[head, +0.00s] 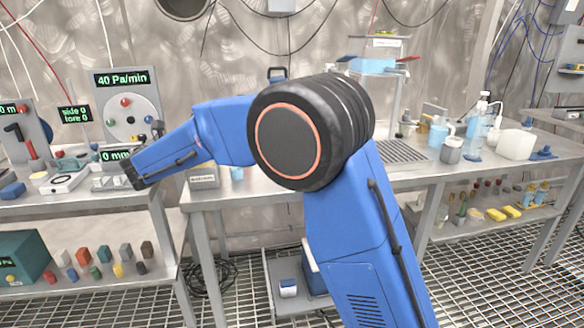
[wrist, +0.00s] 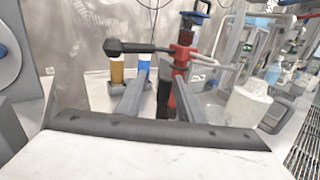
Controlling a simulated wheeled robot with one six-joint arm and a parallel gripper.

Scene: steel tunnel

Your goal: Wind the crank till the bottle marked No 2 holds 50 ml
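In the wrist view a crank arm (wrist: 148,48) with a black knob (wrist: 113,47) runs level to a red upright stand (wrist: 182,60). A blue handle (wrist: 196,14) tops the stand. My gripper (wrist: 157,78) is open: its two grey fingers are apart, below the crank arm. A dark upright part shows between the fingers, and I cannot tell whether they touch it. An amber container (wrist: 117,71) and a blue-and-white one (wrist: 144,65) stand behind, to the left. No mark No 2 or liquid level is readable. In the head view my arm hides much of the middle bench.
In the head view a raised tank of blue liquid (head: 372,66) stands behind my arm. A jug (head: 438,132), a pump bottle (head: 478,125) and a white container (head: 515,144) stand on the right bench. A gauge panel (head: 128,105) reads 40 Pa/min at left.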

